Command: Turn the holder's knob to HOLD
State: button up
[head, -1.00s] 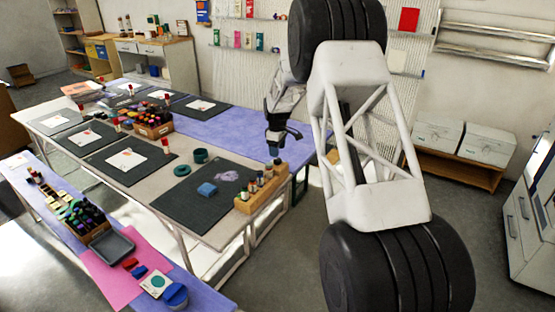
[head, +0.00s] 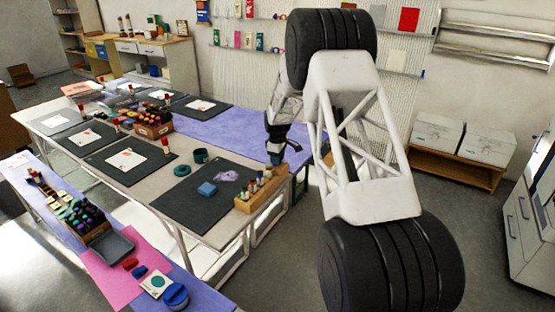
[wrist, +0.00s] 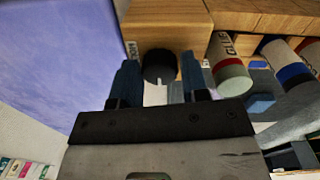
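The wooden holder (head: 246,206) stands at the near right end of the table and carries several bottles. In the wrist view its wooden end (wrist: 165,25) fills the top middle. A round black knob (wrist: 159,66) sits on that end, with a short white mark at its lower edge. A small white label with dark, hard-to-read lettering (wrist: 132,50) is left of the knob. My gripper (wrist: 160,68) is open, its two blue-grey fingers on either side of the knob. I cannot tell whether they touch it. In the head view my gripper (head: 275,158) is at the holder's far end.
The purple cloth (head: 225,132) behind is mostly clear.

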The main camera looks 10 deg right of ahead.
jog(key=c, duration=0.5)
jog(key=shift+m, duration=0.5)
jog(key=m, duration=0.2)
jog(key=shift+m, duration=0.4)
jog(key=m, duration=0.3)
jog(key=shift+m, duration=0.3)
jog(key=m, duration=1)
jog(key=shift+w+m+g, duration=0.1)
jog(key=shift+m+g, duration=0.2)
